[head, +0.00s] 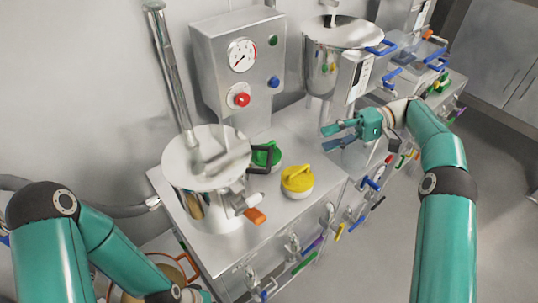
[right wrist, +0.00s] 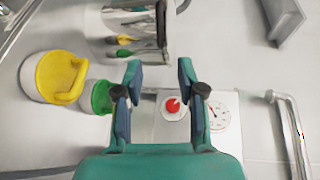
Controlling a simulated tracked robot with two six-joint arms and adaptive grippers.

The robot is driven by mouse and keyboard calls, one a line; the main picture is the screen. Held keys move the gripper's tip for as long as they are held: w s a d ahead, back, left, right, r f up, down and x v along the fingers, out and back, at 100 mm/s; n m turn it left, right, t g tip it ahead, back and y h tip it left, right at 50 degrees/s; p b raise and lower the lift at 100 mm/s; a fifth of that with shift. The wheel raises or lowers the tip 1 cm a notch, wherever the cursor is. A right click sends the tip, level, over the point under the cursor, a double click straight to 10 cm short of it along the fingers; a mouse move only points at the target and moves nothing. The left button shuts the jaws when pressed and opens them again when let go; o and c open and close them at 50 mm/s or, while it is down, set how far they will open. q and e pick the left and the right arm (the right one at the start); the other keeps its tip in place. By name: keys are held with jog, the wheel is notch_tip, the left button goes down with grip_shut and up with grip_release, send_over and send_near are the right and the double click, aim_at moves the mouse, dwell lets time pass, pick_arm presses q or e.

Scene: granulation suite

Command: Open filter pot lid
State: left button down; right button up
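The filter pot appears to be the round steel pot (head: 222,213) at the left of the steel bench, with a flat shiny lid (head: 190,155) that looks shut. A black handle (head: 265,158) sticks out at its right side. The pot (right wrist: 115,22) and its black handle (right wrist: 161,25) also show in the right wrist view, beyond the fingers. My right gripper (head: 334,136) is open and empty, to the right of the pot and apart from it; its spread fingers show in the right wrist view (right wrist: 160,80). My left gripper is mostly cut off at the bottom edge.
A control box (head: 235,60) with gauge and red button is behind. A taller steel vessel (head: 325,70) stands at back right. Coloured valve handles line the bench front.

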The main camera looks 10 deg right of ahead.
aim_at(270, 157)
jog(key=shift+f+p+x, duration=0.2)
jog(key=shift+p+x, duration=1.15)
jog(key=shift+x, duration=6.65)
jog(key=shift+w, duration=0.1)
grip_shut()
